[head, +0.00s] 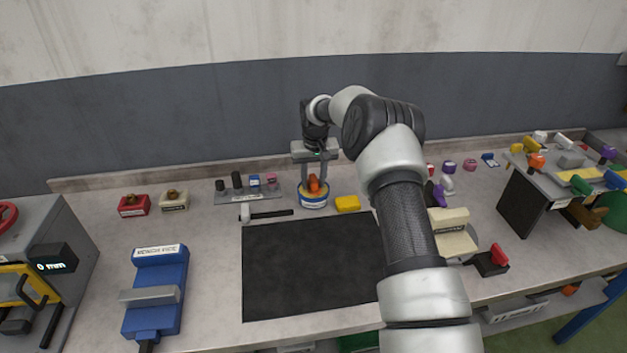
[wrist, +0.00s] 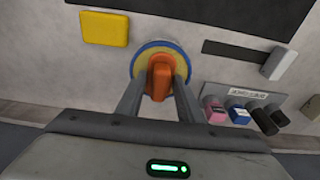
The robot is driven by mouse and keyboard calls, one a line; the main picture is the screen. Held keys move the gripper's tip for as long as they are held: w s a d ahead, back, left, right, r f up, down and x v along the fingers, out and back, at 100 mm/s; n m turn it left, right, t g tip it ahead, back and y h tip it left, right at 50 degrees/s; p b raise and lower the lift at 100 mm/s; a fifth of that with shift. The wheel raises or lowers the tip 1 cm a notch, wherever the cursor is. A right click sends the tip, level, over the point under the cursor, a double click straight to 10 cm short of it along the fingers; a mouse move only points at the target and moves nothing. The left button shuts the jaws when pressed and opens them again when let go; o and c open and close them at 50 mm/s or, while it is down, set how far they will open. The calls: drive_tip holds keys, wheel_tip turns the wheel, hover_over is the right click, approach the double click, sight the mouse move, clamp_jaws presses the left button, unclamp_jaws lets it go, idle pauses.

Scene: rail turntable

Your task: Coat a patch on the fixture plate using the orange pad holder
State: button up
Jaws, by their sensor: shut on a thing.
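The orange pad holder (head: 314,185) is upright at the round blue-and-yellow tin (head: 313,201) near the back middle of the bench. My gripper (head: 314,178) points down and is shut on the holder. In the wrist view the orange holder (wrist: 159,76) is between my two fingers (wrist: 159,92), over the yellow, blue-rimmed tin (wrist: 146,50). The holder's underside is hidden, so I cannot tell whether it touches the tin's inside. No plate is clearly marked as the fixture plate; a large dark flat panel (head: 310,270) lies in front of the tin.
A yellow block (head: 347,203) is just right of the tin. A grey rack (head: 250,193) with small tools and a dark-bladed tool (head: 270,214) are to its left. A blue vice (head: 158,290) stands front left. My arm hides part of the bench at right. The dark panel is bare.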

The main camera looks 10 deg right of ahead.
sight(314, 178)
drive_tip(key=shift+r+p, duration=1.6)
drive_tip(key=shift+r, duration=1.9)
drive_tip(key=s+r, duration=0.1)
drive_tip(key=s, duration=2.6)
drive_tip(key=shift+s+r, duration=0.35)
drive_tip(key=shift+s, duration=0.05)
drive_tip(key=shift+d, duration=0.15)
